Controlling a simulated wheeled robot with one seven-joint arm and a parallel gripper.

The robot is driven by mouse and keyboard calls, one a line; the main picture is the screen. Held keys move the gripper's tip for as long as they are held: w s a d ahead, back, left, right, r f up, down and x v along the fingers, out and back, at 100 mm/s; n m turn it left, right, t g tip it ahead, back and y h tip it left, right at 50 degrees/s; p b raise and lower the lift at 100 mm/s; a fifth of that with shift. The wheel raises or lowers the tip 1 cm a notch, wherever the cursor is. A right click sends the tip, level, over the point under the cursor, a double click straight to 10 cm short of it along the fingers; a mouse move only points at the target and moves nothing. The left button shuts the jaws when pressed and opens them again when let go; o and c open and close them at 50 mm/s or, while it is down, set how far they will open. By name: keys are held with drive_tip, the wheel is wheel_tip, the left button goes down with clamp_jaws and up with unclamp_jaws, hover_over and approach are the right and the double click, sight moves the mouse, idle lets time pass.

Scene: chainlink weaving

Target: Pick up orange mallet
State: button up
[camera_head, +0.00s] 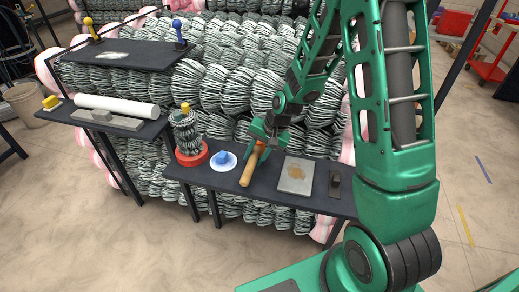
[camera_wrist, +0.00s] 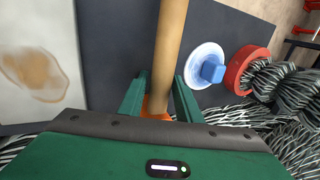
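The orange mallet has a long wooden handle (camera_head: 249,168) and an orange part at its far end. It lies along the dark front shelf, the handle's end toward the near edge. My gripper (camera_head: 262,143) is low over the mallet's orange end. In the wrist view the handle (camera_wrist: 169,45) runs down from the top edge to between the two green fingers of my gripper (camera_wrist: 160,92). The orange part (camera_wrist: 155,106) shows between the fingers, mostly hidden by my gripper. The fingers are close along both sides; I cannot tell whether they press on it.
Left of the mallet are a white disc with a blue knob (camera_head: 223,158) and a red-based spool of wire (camera_head: 187,135). Right of it are a stained grey plate (camera_head: 296,174) and a dark block (camera_head: 335,184). Wire rolls (camera_head: 225,90) stand close behind the shelf.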

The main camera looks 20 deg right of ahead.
sight(253, 154)
clamp_jaws()
drive_tip(key=shift+r, duration=0.1)
drive_tip(key=shift+r, duration=0.45)
drive_tip(key=r, duration=0.3)
drive_tip(key=shift+a+r, duration=0.35)
drive_tip(key=shift+a, duration=0.05)
drive_tip(key=s+a+r, duration=0.3)
drive_tip(key=a+r, duration=0.3)
drive_tip(key=a, duration=0.4)
drive_tip(key=shift+a+r, duration=0.15)
drive_tip(key=shift+a, duration=0.1)
